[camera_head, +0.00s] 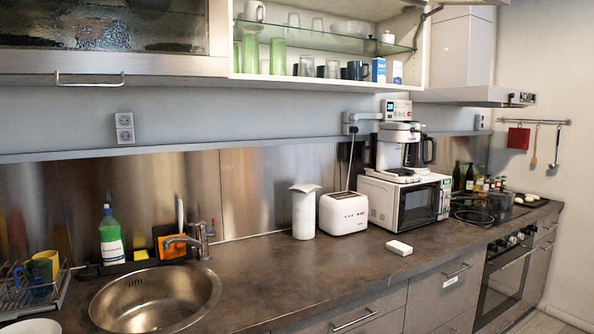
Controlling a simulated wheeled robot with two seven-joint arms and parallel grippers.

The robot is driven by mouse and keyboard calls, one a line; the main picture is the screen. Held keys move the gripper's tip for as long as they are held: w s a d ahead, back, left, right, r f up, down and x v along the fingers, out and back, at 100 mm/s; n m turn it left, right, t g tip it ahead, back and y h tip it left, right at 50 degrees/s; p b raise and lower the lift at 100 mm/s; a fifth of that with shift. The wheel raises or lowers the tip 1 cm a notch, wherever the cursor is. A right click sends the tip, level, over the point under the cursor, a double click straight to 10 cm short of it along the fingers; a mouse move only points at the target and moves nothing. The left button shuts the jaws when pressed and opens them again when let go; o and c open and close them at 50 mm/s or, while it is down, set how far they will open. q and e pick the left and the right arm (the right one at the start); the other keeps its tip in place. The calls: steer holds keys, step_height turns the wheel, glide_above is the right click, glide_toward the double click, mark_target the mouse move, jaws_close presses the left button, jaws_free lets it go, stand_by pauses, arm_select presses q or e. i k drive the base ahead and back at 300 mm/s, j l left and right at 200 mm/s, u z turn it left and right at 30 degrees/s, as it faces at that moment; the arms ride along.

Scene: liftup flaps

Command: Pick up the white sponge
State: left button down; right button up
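A small white block with rounded edges (399,247), which looks like the white sponge, lies flat on the dark countertop (330,270). It is in front of the microwave and to the right of the toaster, with bare counter around it. Neither of my grippers shows in this view.
The white toaster (343,213), a white canister (304,212) and the microwave (404,201) with a coffee maker on top stand behind it. A round sink (155,300) with a faucet is at left. The open upper cabinet (330,45) holds glasses and cups.

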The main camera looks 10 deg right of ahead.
mark_target(403, 250)
steer(key=i+l, duration=0.2)
steer(key=l, duration=0.15)
steer(key=i+l, duration=0.25)
steer(key=i+l+u, duration=0.1)
steer(key=l, duration=0.4)
steer(key=i+l, duration=0.5)
steer(key=l, duration=0.25)
steer(key=i+l+u, duration=0.1)
steer(key=l, duration=0.25)
steer(key=i+l, duration=0.45)
steer(key=l, duration=0.35)
steer(key=u, duration=0.05)
